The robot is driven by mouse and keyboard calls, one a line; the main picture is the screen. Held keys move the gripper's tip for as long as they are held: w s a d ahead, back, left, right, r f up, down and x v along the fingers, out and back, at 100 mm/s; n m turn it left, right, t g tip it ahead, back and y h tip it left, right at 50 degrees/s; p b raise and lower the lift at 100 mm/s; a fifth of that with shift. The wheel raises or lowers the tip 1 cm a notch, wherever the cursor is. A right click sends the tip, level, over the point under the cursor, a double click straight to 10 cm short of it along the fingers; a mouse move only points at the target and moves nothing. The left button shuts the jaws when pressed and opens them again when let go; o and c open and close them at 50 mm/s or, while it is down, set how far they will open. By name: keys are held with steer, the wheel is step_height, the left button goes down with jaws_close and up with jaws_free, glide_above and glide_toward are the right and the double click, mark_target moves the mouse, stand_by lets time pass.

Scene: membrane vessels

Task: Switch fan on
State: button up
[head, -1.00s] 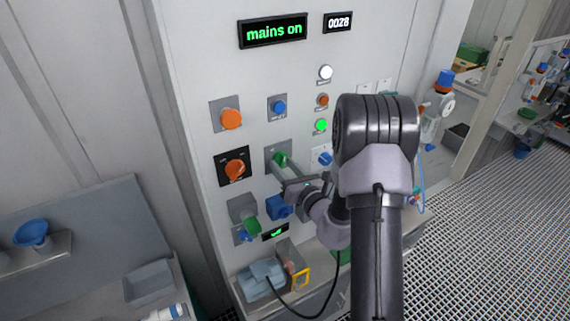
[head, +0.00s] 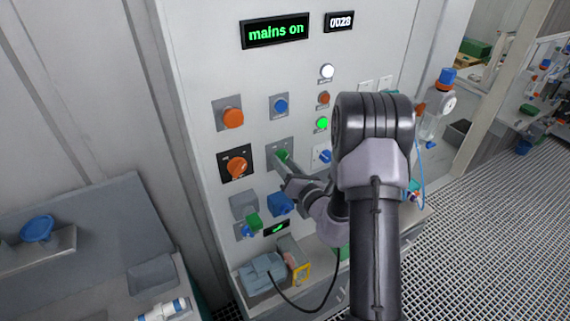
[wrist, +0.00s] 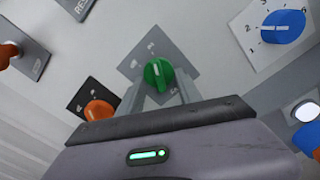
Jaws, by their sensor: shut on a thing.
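A green rotary knob (head: 282,156) sits on a grey square plate in the middle of the white panel. It also shows in the wrist view (wrist: 158,75), with a pale pointer line across it. My gripper (head: 286,164) reaches the knob from the front right, and its two fingers (wrist: 161,92) are shut on the knob's sides. The lettering on the plate is too small to read, so I cannot tell which knob is labelled for the fan. The upper display (head: 275,31) reads "mains on" in green.
Close around the knob are an orange switch (head: 237,168) on a black plate, a blue knob (head: 280,106), a lit green lamp (head: 322,123) and a blue socket-like part (head: 281,205). A grey-blue box (head: 262,276) with a black cable stands on the ledge below.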

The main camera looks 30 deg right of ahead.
steer(key=o, duration=1.4)
steer(key=shift+c, duration=0.2)
steer(key=s+p, duration=0.4)
steer(key=s, duration=1.3)
steer(key=shift+d, duration=0.25)
